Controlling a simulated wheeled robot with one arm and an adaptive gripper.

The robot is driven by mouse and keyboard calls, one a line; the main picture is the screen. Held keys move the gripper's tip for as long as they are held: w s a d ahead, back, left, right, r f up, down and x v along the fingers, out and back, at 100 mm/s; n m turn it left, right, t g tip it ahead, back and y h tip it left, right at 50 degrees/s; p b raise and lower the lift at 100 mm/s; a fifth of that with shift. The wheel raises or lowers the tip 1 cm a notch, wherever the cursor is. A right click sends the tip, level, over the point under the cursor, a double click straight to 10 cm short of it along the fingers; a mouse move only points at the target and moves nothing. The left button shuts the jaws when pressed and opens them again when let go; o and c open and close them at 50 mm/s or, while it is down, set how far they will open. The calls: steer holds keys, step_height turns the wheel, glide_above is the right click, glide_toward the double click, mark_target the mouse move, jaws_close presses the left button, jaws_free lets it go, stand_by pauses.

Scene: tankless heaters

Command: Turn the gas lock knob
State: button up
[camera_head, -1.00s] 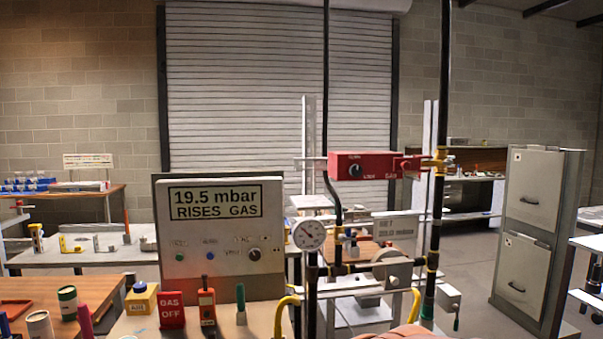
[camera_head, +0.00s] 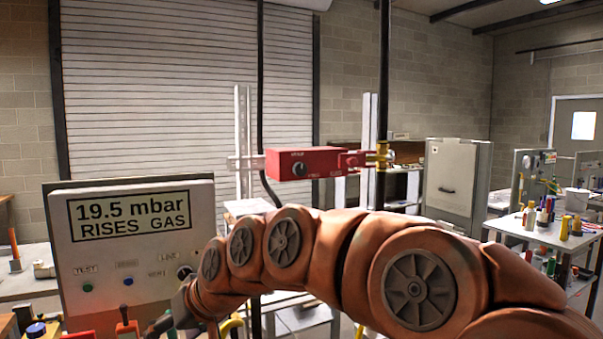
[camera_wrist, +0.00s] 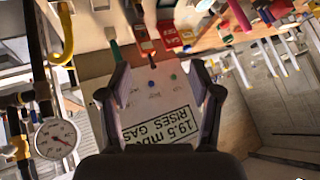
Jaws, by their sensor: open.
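A red box (camera_head: 305,163) on a horizontal bar carries a dark round knob (camera_head: 298,170) on its front, with small lettering beside it that is hard to read. A grey panel (camera_head: 130,258) reading "19.5 mbar RISES GAS" has another dark knob (camera_head: 184,272) at its lower right, close to my arm. My gripper (camera_wrist: 162,82) is open and empty, its two fingers spread in front of the panel, which appears upside down in the wrist view. In the head view the gripper is low by the panel's bottom edge, well left of and below the red box.
A yellow fitting (camera_head: 381,156) joins the red box to a black vertical pipe (camera_head: 383,90). A pressure gauge (camera_wrist: 56,138) and yellow hooked pipe (camera_wrist: 62,35) stand left in the wrist view. A filing cabinet (camera_head: 455,190) and cluttered table (camera_head: 540,230) are at right.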

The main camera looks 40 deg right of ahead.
steer(key=w+d+r+m+t, duration=0.1)
steer(key=w+d+r+t, duration=0.2)
steer(key=w+d+r, duration=0.3)
steer(key=m+t+h, duration=0.6)
steer(key=m+h, duration=0.3)
glide_toward(302, 169)
steer(key=w, duration=0.2)
steer(key=shift+d+p+x, duration=0.2)
steer(key=shift+p+x, duration=0.25)
steer(key=shift+x, duration=1.3)
steer(key=shift+d+p+x, duration=0.15)
steer(key=shift+p+x, duration=0.25)
steer(key=shift+x, duration=1.35)
steer(key=shift+s, duration=0.15)
steer(key=c, duration=1.1)
